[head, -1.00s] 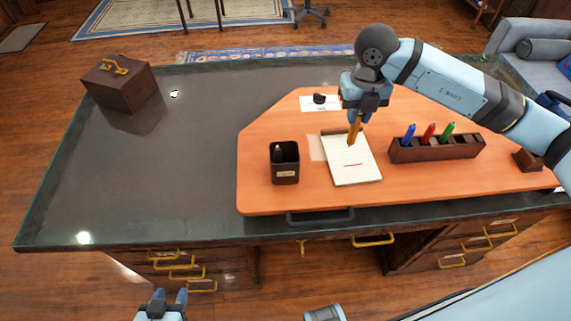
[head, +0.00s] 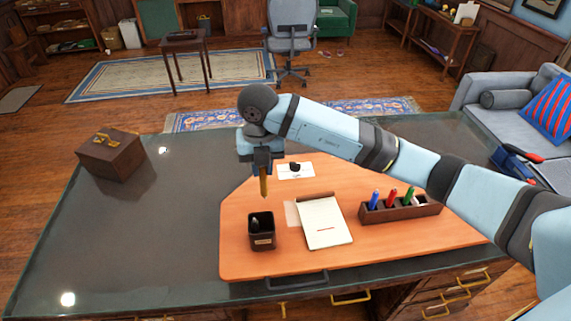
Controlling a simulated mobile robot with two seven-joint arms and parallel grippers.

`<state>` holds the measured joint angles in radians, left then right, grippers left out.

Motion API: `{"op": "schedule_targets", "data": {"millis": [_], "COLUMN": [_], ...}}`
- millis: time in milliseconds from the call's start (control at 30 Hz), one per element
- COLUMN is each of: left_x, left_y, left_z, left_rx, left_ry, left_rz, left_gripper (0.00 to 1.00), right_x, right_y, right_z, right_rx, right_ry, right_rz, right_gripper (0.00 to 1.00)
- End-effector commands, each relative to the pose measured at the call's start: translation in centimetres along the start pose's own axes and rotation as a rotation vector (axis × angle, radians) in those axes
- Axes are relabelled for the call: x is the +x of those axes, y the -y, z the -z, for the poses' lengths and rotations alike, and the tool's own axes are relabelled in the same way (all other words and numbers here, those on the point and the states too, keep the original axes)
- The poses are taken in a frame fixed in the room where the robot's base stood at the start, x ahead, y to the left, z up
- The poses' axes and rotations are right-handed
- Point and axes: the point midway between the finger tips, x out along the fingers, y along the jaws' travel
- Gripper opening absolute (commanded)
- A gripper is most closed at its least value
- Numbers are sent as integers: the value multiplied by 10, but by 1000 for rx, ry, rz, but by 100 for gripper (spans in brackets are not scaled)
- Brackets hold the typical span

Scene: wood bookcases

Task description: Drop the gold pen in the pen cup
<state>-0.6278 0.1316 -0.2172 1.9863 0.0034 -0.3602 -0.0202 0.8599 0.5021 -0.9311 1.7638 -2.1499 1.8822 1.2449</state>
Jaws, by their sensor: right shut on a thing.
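My right gripper (head: 263,160) is shut on the gold pen (head: 263,184), which hangs upright, tip down. In the head view the pen shows just above and behind the pen cup (head: 262,239), apart from it. The pen cup is dark and square, with a small label on its front. It stands on the left part of the orange desk board, and a dark pen (head: 255,224) stands in it. My left gripper is not in view.
A notepad (head: 325,222) lies right of the cup. A wooden holder (head: 400,208) with blue, red and green markers stands farther right. A white card (head: 296,170) with a dark object lies behind. A brown box (head: 111,156) stands at the far left; the dark desk top between is clear.

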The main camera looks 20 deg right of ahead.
Motion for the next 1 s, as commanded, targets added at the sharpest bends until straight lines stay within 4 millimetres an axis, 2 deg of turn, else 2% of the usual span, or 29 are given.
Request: {"op": "schedule_targets", "data": {"millis": [267, 567, 1000], "left_x": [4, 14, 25], "left_y": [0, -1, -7], "left_z": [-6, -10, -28], "left_rx": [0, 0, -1], "left_ry": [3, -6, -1], "left_rz": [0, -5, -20], "left_gripper": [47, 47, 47], "right_x": [10, 33, 69], "right_y": [-2, -1, -1], "right_z": [0, 0, 0], "right_rx": [1, 1, 1], "right_ry": [0, -1, 1], "right_rz": [1, 1, 1], "right_gripper": [0, 0, 0]}}
